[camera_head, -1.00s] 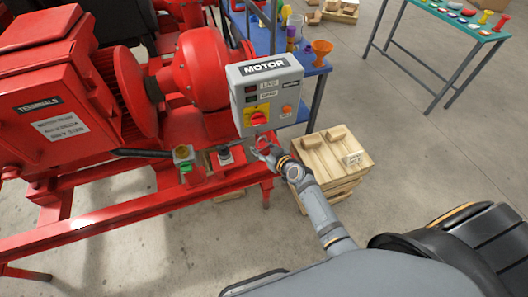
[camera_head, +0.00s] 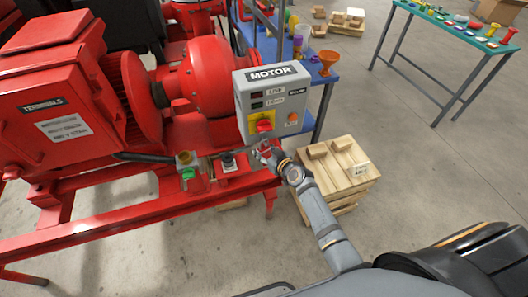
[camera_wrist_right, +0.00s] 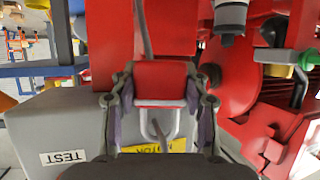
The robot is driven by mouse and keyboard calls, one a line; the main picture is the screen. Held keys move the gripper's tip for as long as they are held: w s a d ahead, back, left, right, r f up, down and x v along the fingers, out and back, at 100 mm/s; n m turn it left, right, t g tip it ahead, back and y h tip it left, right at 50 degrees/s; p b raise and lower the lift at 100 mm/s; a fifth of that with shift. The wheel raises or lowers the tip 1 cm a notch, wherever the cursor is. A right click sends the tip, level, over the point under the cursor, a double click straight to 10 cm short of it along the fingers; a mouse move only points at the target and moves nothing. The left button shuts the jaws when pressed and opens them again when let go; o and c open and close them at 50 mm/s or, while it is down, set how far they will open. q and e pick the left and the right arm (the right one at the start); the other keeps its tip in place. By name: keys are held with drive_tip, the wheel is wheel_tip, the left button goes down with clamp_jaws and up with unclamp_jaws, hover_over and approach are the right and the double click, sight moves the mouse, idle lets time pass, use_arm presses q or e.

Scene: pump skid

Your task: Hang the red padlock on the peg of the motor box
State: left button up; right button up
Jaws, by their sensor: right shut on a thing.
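My right gripper (camera_head: 264,154) is just below the front of the grey motor box (camera_head: 270,98). In the right wrist view my right gripper (camera_wrist_right: 160,88) is shut on the red padlock (camera_wrist_right: 160,80), one finger on each side of its body. The padlock's grey shackle (camera_wrist_right: 179,118) points toward the motor box (camera_wrist_right: 55,115), seen upside down behind. A thin grey rod, perhaps the peg (camera_wrist_right: 157,130), shows within the shackle's outline. I cannot tell whether it passes through. My left gripper is out of view.
The red pump skid (camera_head: 110,210) fills the left, with a small valve with a green part (camera_head: 187,172) beside the gripper. A blue table (camera_head: 315,72) is behind the box.

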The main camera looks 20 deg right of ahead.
drive_tip(key=o, duration=1.3)
drive_tip(key=shift+s+d, duration=0.1)
drive_tip(key=shift+s, duration=0.2)
drive_tip(key=v, duration=1.1)
drive_tip(key=shift+s+r, duration=0.15)
drive_tip(key=shift+s, duration=0.05)
